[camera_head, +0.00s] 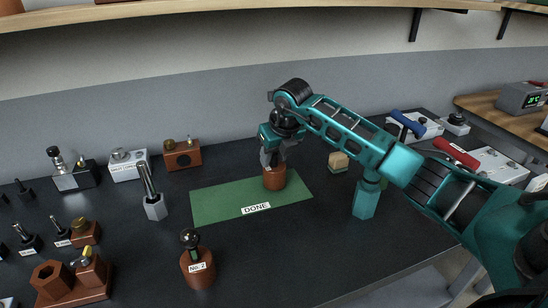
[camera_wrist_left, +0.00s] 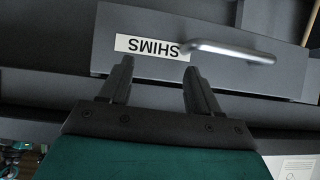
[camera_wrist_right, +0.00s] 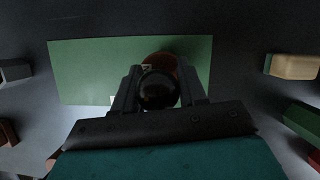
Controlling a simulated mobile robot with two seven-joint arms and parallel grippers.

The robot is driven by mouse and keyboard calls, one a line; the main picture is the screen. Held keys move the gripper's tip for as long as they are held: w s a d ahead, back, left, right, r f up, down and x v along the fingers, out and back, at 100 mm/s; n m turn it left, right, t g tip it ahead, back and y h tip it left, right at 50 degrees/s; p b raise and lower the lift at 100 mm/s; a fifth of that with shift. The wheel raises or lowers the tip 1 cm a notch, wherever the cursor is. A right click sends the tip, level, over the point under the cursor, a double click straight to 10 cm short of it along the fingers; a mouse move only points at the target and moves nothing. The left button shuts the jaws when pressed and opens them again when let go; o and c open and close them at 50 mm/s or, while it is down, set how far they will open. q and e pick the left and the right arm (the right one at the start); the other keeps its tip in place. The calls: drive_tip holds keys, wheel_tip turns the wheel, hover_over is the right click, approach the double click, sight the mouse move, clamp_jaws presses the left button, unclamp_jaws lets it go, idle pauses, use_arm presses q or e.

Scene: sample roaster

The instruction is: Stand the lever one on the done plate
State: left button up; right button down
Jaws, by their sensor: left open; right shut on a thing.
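The green done plate (camera_head: 218,205) lies flat on the dark bench, with a DONE label at its front edge; it also shows in the right wrist view (camera_wrist_right: 80,70). My right gripper (camera_head: 271,160) is over the plate's right part. It is shut on a brown cylinder-shaped piece (camera_head: 274,179) with a dark round knob (camera_wrist_right: 157,90) on top. The piece looks upright, its base at or just above the plate; I cannot tell which. The gripper hides its upper part, so any lever is not seen. My left gripper (camera_wrist_left: 158,85) is open and empty before a drawer labelled SHIMS (camera_wrist_left: 150,46).
A brown cylinder with a dark knob, labelled No. 2 (camera_head: 198,268), stands in front of the plate. A hexagonal metal holder (camera_head: 154,208) is left of it. A wooden block (camera_head: 338,161) is to its right. The plate's left part is clear.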

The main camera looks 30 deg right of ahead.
drive_tip(key=shift+f, duration=0.4)
drive_tip(key=shift+f, duration=0.15)
drive_tip(key=c, duration=0.6)
unclamp_jaws()
drive_tip(key=shift+r, duration=0.35)
drive_tip(key=v, duration=1.1)
drive_tip(key=shift+s+r, duration=0.25)
drive_tip(key=shift+r, duration=0.05)
